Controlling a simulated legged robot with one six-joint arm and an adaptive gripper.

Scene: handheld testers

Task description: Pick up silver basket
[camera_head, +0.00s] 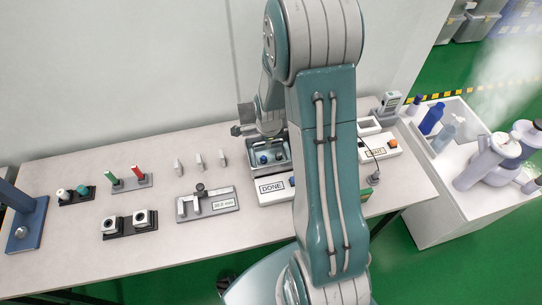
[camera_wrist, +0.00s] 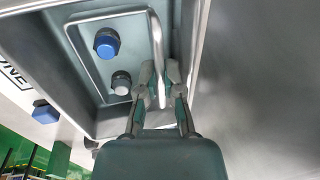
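The silver basket (camera_head: 283,163) stands on the table behind the DONE box. It holds a blue-capped item and a pale-capped item. In the wrist view the basket (camera_wrist: 88,65) fills the upper left, with its thin silver handle (camera_wrist: 156,50) at its right side. My gripper (camera_head: 247,130) is at the basket's far side in the head view, partly hidden by my arm. In the wrist view my gripper (camera_wrist: 160,75) has its two fingers on either side of the handle, very close to it. I cannot tell whether they press on it.
The DONE box (camera_head: 272,189) is in front of the basket, and the WAIT box (camera_head: 378,150) is to the right. A measuring stand (camera_head: 208,203) and small testers on trays (camera_head: 130,224) stand on the left. A white side table (camera_head: 425,220) holds bottles.

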